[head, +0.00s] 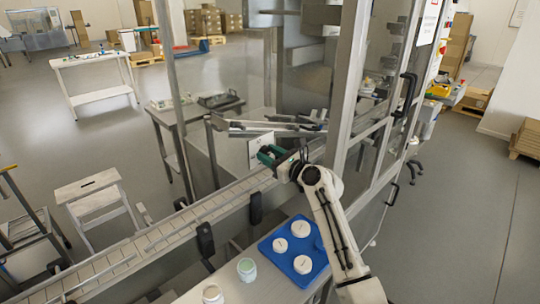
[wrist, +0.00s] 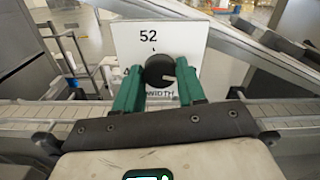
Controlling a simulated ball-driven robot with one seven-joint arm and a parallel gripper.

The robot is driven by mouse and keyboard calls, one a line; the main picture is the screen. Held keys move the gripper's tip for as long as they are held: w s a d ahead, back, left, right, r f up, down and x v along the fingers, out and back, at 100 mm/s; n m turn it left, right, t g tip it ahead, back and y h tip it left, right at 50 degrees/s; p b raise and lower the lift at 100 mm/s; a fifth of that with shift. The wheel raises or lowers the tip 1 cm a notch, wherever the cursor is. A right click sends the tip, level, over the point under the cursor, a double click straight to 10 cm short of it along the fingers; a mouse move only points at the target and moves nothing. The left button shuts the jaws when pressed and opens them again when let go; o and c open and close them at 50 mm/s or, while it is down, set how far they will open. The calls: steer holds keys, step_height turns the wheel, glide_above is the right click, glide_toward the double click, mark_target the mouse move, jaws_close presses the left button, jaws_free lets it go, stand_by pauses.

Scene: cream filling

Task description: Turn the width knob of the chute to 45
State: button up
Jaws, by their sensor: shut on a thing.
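The width knob (wrist: 157,65) is a round black knob on a white plate (wrist: 190,35) marked 52 at the top and WIDTH below. A 4 shows at the plate's left, its following digit hidden by a finger. A small light mark shows on the knob's right side. My gripper (wrist: 160,84) has its green fingers on both sides of the knob and is shut on it. In the head view my gripper (head: 271,154) is at the white plate (head: 258,148) beside the conveyor; the knob is hidden there.
The slatted conveyor (head: 155,240) runs from lower left to the machine. Its glass door frame (head: 347,85) stands close right of my arm. A blue tray (head: 265,247) with white-lidded jars, a pale green jar (head: 246,270) and another jar (head: 212,294) are in front.

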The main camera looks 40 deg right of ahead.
steer(key=shift+f+m+b, duration=0.15)
steer(key=shift+m+b, duration=4.1)
steer(key=shift+m, duration=1)
steer(key=shift+f+m+b, duration=0.15)
steer(key=shift+m+b, duration=4.05)
steer(key=shift+m, duration=1.1)
steer(key=shift+f+m+b, duration=0.15)
steer(key=shift+m+b, duration=4.1)
steer(key=shift+m, duration=1)
steer(key=shift+n, duration=0.3)
